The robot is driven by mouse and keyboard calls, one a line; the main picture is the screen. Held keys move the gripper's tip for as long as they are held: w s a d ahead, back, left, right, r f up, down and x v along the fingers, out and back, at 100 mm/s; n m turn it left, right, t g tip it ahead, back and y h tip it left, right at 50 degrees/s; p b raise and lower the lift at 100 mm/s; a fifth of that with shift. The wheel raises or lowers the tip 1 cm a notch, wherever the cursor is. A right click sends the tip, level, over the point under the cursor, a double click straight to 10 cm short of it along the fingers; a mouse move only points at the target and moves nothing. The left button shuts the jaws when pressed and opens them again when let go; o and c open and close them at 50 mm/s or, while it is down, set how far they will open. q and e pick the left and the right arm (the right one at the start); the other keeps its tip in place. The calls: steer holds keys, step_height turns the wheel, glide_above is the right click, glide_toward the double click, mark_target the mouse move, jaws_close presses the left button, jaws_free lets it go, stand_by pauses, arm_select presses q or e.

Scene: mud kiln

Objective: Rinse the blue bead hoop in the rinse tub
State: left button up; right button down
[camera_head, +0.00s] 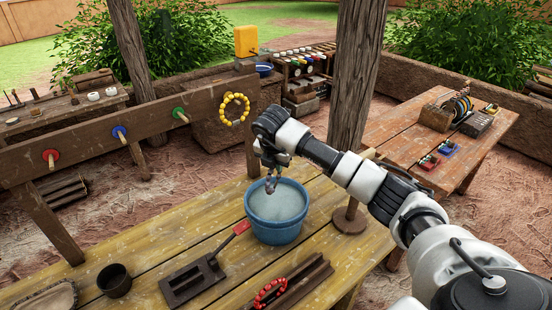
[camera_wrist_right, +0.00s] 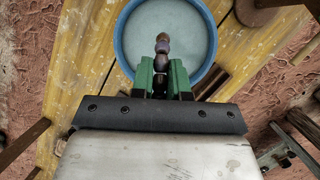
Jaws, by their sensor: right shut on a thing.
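The blue rinse tub (camera_head: 276,230) stands on the yellow plank table, full of pale water. It also shows in the wrist view (camera_wrist_right: 122,48). My right gripper (camera_head: 271,172) points down over the tub, its green fingers (camera_wrist_right: 161,78) shut on a small bead hoop (camera_head: 270,186). The hoop hangs below the fingers and looks dark blue-brown. In the wrist view its beads (camera_wrist_right: 162,46) show nearly edge-on against the water. I cannot tell whether its lower part touches the water. My left gripper is not in view.
A red bead hoop (camera_head: 270,292) lies in a wooden trough in front. A dark tool with red handle (camera_head: 195,278) and a cup (camera_head: 114,280) sit left of it.

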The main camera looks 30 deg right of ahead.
step_height(320, 180, down, 2)
steer(key=shift+f+b, duration=0.1)
steer(key=shift+b, duration=0.35)
step_height(320, 180, down, 13)
steer(key=b, duration=0.9)
steer(key=shift+b, duration=0.4)
steer(key=shift+f, duration=0.1)
steer(key=shift+r, duration=0.4)
steer(key=shift+f, duration=0.15)
steer(key=shift+f, duration=0.3)
steer(key=shift+r, duration=0.25)
steer(key=shift+r, duration=0.25)
steer(key=shift+f+b, duration=0.4)
steer(key=shift+f, duration=0.05)
